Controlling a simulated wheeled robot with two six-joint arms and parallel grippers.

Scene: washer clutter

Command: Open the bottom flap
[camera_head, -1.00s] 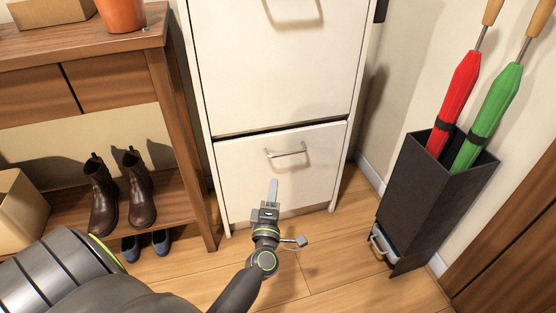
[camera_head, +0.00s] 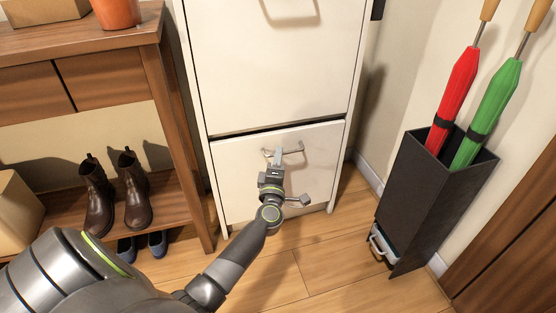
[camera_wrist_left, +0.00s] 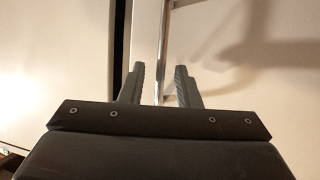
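The bottom flap (camera_head: 245,180) is the lower white front of a tall cabinet and stands upright, with a dark gap along its top edge. Its metal bar handle (camera_head: 296,150) is near the upper middle. My left gripper (camera_head: 278,156) is at the left part of this handle. In the left wrist view, the two dark fingers (camera_wrist_left: 160,70) are apart, with the handle bar (camera_wrist_left: 159,50) running between them. A gap shows on each side of the bar. My right gripper is in neither view.
The upper flap (camera_head: 275,75) has its own handle (camera_head: 290,15). A wooden shoe bench (camera_head: 150,90) with brown boots (camera_head: 133,190) stands on the left. A black umbrella stand (camera_head: 432,200) with red and green umbrellas is on the right. The wooden floor (camera_head: 340,265) in front is partly clear.

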